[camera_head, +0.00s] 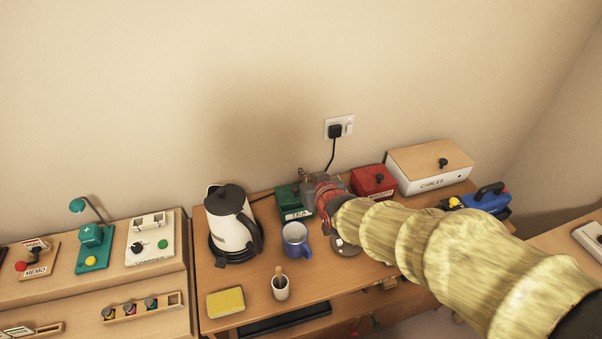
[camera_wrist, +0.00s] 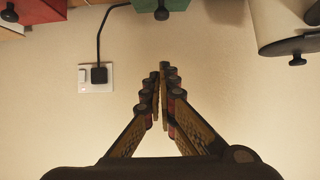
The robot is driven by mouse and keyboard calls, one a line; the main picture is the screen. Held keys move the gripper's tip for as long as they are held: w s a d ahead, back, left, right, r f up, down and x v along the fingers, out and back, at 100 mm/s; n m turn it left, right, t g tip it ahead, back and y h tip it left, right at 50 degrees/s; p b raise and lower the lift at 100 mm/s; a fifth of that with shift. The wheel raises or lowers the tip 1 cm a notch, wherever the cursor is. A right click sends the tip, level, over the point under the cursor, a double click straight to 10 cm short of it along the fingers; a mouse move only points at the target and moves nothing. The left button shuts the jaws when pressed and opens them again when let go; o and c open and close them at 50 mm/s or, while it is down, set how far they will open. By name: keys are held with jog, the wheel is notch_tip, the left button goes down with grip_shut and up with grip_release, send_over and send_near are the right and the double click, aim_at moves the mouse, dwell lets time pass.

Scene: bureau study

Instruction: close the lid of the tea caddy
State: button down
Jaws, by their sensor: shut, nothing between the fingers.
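The green tea caddy (camera_head: 290,213) stands at the back of the desk, its white TEA label facing front. My gripper (camera_head: 305,176) is just above and to the right of its back part and partly covers it. The lid's angle cannot be told clearly in the head view. In the wrist view, a green part of the caddy (camera_wrist: 178,5) with a black knob shows at the top edge, beyond my gripper (camera_wrist: 163,70). The fingers are together, empty, and appear apart from the caddy.
A white kettle (camera_head: 230,225) stands left of the caddy, a blue mug (camera_head: 295,241) in front. A red caddy (camera_head: 372,184) and a CABLES box (camera_head: 429,168) stand to the right. A plugged socket (camera_head: 338,127) is on the wall behind.

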jog(key=b, duration=0.3)
send_over(298, 189)
jog(key=f, duration=0.5)
jog(key=shift+w, duration=0.2)
jog(key=f, duration=0.1)
jog(key=f+b, duration=0.1)
jog(key=f, duration=0.1)
jog(key=shift+s, duration=0.2)
jog(key=shift+s+f, duration=0.1)
jog(key=shift+f, duration=0.25)
jog(key=shift+s+f, duration=0.1)
jog(key=shift+s+d+f+b, duration=0.2)
jog(key=shift+s+f+b, duration=0.35)
jog(key=shift+f+b, duration=0.05)
jog(key=shift+s+d+f+b, duration=0.2)
jog(key=shift+s+f+b, duration=0.35)
jog(key=shift+f, duration=0.05)
